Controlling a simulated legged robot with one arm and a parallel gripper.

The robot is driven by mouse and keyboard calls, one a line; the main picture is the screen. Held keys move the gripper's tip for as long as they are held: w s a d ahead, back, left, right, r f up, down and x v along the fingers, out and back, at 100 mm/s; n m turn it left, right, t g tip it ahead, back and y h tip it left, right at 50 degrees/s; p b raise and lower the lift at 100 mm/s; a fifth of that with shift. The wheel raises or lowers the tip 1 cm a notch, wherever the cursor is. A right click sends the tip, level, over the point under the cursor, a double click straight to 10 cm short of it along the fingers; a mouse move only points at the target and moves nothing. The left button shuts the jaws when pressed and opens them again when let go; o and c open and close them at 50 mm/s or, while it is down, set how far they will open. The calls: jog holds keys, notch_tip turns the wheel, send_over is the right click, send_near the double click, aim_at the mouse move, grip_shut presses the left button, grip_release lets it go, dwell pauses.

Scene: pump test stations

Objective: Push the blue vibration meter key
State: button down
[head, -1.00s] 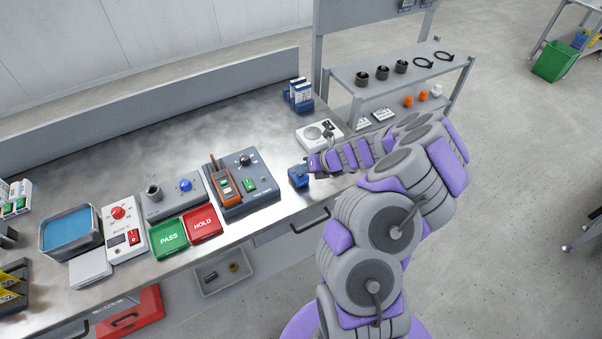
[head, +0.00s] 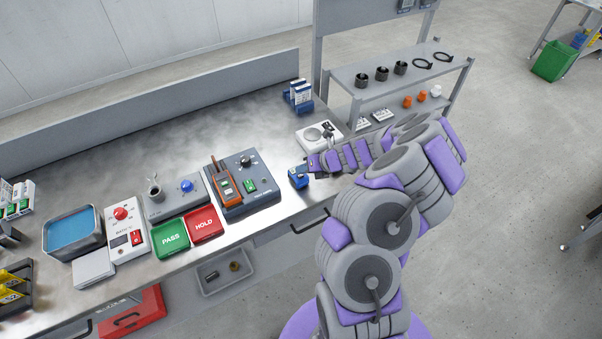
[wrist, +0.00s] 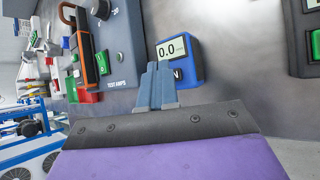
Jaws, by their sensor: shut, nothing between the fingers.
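The vibration meter is a small blue box (head: 299,178) on the front part of the steel bench, just left of my gripper in the head view. In the wrist view the meter (wrist: 190,60) has a display reading 0.0 and below it a dark blue key (wrist: 178,74) with white lettering, partly hidden by my fingers. My gripper (wrist: 155,68) is shut and empty. Its fingertips are at the left side of the meter in the wrist view, overlapping its edge. I cannot tell whether they touch it. The fingertips are small in the head view (head: 309,171).
A grey test box with an orange clamp meter (head: 226,186) stands left of the meter. Green PASS (head: 170,238) and red HOLD (head: 204,223) plates lie further left. A white device (head: 314,137) stands behind my gripper. Bare bench lies behind the boxes.

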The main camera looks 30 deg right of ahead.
aim_at(304, 176)
jog(key=shift+r, duration=0.15)
notch_tip(304, 176, up, 6)
jog(key=p, duration=0.6)
dwell(0.6)
